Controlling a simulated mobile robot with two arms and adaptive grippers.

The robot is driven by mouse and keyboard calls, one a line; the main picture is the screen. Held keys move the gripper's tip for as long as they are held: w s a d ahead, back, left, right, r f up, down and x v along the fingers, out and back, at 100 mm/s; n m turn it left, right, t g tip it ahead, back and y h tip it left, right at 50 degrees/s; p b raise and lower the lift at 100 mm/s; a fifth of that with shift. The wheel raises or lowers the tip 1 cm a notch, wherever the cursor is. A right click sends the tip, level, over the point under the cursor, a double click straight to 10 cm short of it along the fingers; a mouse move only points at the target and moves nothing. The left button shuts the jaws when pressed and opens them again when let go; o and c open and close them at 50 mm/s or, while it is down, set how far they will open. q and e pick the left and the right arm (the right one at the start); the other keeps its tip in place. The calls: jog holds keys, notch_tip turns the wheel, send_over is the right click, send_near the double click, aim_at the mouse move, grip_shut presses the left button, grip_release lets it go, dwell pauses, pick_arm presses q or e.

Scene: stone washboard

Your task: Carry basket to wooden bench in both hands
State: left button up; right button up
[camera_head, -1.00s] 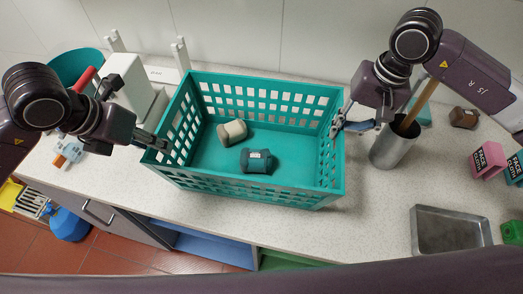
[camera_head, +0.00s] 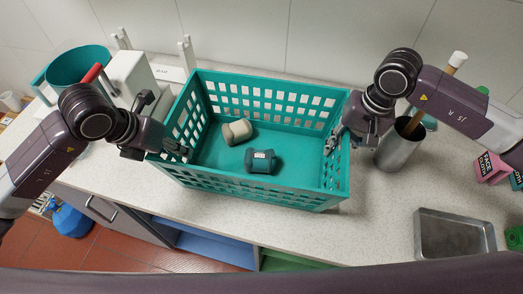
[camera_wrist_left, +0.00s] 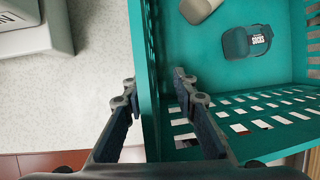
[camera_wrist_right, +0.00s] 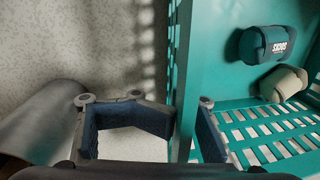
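The teal basket (camera_head: 250,192) stands upright on the stone counter, with a beige roll (camera_head: 238,132) and a dark teal roll labelled socks (camera_head: 261,161) inside. My left gripper (camera_head: 177,150) is at the basket's left wall. In the left wrist view its open fingers (camera_wrist_left: 157,95) straddle that wall, one outside and one inside, with gaps showing. My right gripper (camera_head: 335,138) is at the right wall. In the right wrist view its fingers (camera_wrist_right: 190,108) are also apart, with the wall (camera_wrist_right: 185,75) between them. I see no wooden bench.
A metal cup (camera_head: 396,147) with a wooden-handled tool stands close to the right gripper. A metal tray (camera_head: 454,235) lies at right. A white appliance (camera_head: 133,78) and a teal bin (camera_head: 78,65) stand at left. The counter's front edge is just before the basket.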

pick_arm(q)
jog(key=shift+w+d+f, duration=0.1)
jog(key=shift+d+f, duration=0.05)
jog(key=shift+f, duration=0.1)
pick_arm(e)
jog(key=shift+f, duration=0.4)
pick_arm(q)
jog(key=shift+c, duration=0.4)
